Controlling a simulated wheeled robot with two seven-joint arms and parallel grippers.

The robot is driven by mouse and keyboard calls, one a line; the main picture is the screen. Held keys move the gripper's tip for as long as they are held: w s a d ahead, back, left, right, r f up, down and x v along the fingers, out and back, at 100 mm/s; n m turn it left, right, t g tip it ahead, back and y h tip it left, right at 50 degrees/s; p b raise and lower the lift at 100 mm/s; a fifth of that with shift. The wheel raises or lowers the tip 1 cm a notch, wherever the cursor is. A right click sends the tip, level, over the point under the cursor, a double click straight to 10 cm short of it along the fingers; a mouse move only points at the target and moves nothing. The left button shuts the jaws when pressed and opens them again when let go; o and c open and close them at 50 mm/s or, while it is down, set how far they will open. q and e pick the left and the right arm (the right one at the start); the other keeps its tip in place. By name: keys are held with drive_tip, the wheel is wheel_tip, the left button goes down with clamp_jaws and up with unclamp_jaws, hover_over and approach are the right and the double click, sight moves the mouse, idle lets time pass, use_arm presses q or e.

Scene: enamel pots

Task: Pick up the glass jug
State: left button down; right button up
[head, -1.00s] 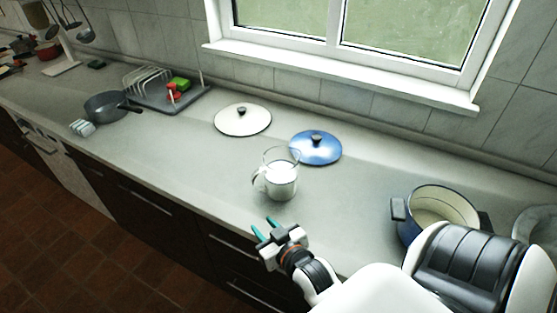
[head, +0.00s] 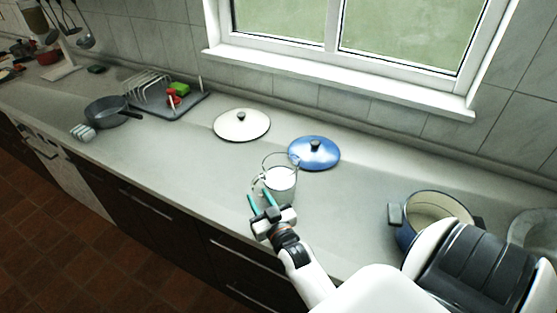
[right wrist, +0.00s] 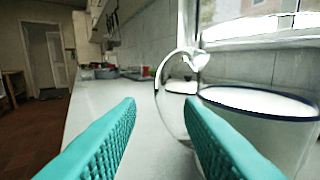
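In the right wrist view the jug (right wrist: 262,128) fills the right side, and the handle's loop shows between and beyond the fingertips. My right gripper (head: 259,198) is open and empty, just in front of and left of the jug, near the handle. In the wrist view its teal fingers (right wrist: 161,106) are wide apart, the right one covering part of the jug. My left gripper is not in view.
A blue lid (head: 315,155) lies behind the jug and a white lid (head: 241,127) lies behind left. A blue pot (head: 435,215) stands to the right. A dark pan (head: 105,112) and dish rack (head: 165,95) are far left. The counter left of the jug is clear.

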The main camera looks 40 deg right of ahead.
sight(255, 191)
drive_tip(key=p+x, duration=0.1)
drive_tip(key=x, duration=0.3)
drive_tip(key=shift+w+d+f, duration=0.15)
drive_tip(key=shift+w, duration=0.1)
clamp_jaws()
drive_tip(key=shift+s, duration=0.1)
idle(1.0)
